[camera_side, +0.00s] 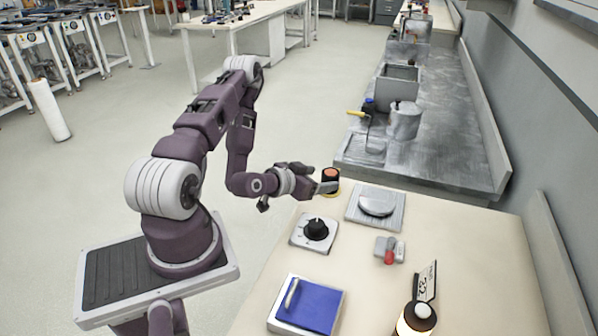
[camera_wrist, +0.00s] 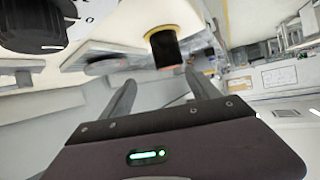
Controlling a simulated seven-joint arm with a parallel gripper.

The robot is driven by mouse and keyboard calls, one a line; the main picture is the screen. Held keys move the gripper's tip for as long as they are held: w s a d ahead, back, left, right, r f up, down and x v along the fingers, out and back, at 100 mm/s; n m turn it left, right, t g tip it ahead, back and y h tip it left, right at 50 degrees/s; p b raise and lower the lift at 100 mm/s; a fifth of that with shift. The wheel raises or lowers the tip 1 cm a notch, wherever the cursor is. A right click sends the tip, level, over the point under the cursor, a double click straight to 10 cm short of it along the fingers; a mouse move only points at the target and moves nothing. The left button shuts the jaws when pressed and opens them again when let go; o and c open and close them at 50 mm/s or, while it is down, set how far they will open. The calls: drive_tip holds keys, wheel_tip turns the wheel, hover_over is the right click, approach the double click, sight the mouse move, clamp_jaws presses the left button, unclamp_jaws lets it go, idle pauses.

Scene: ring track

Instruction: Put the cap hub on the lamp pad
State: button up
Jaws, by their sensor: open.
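A short black cylinder with an orange top and a yellow base (camera_side: 331,174) stands upright at the far left corner of the table; I cannot tell whether it is the cap hub. In the wrist view this cylinder (camera_wrist: 165,48) appears upside down, just beyond the fingertips and between their lines. My gripper (camera_side: 319,179) is open and empty, close beside the cylinder; contact cannot be made out. Its two fingers also show in the wrist view (camera_wrist: 158,84). A glowing lamp (camera_side: 416,317) with a dark top stands at the near edge, partly cut off. No separate pad shows around it.
A black dial on a white plate (camera_side: 315,230) is near my gripper. The table's right side is clear.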

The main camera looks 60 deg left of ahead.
drive_tip(key=d+r+m+g+h, duration=0.1)
drive_tip(key=d+r+m+g, duration=0.1)
drive_tip(key=d+r, duration=0.5)
drive_tip(key=d+r+m+g+h, duration=0.1)
drive_tip(key=d+r+m+g, duration=0.15)
drive_tip(key=r, duration=0.75)
drive_tip(key=s+d+r+g+h, duration=0.1)
drive_tip(key=s+d+r, duration=0.3)
drive_tip(key=s, duration=0.6)
drive_tip(key=s+d+r+n+g+h, duration=0.1)
drive_tip(key=s+d+r, duration=0.4)
drive_tip(key=s+d, duration=0.3)
drive_tip(key=shift+s+d+r, duration=0.15)
drive_tip(key=shift+s, duration=1.1)
